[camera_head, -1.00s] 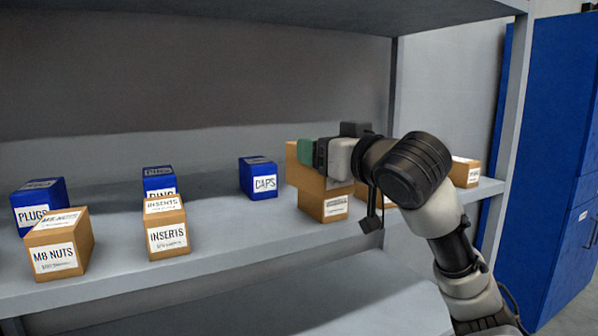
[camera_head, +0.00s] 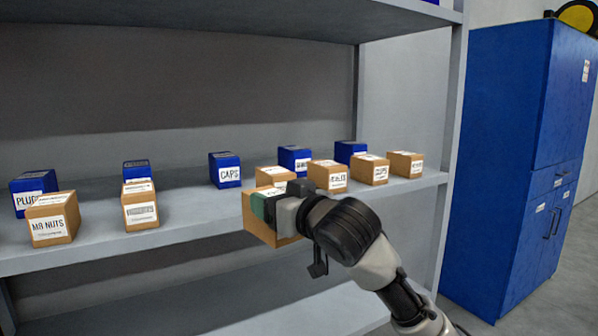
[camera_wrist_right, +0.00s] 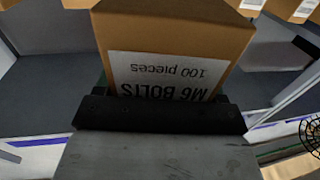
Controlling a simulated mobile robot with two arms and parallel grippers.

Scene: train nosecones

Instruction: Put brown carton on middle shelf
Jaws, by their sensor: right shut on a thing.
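My right gripper (camera_head: 275,210) is shut on a brown carton (camera_head: 259,229) and holds it in front of the front edge of the middle shelf (camera_head: 191,212). In the right wrist view the carton (camera_wrist_right: 172,38) fills the top middle, with an upside-down white label reading "M6 BOLTS 100 pieces". The right gripper (camera_wrist_right: 160,108) lies across the carton's near end there. In the head view the gripper and wrist hide the right part of the carton. My left gripper is not in view.
Brown cartons stand along the shelf's front, including M8 NUTS (camera_head: 53,220) and one (camera_head: 140,208) beside it. Blue boxes stand behind, including CAPS (camera_head: 225,171). An upper shelf (camera_head: 230,15) overhangs. A lower shelf (camera_head: 310,312) looks empty. A blue cabinet (camera_head: 500,150) stands right.

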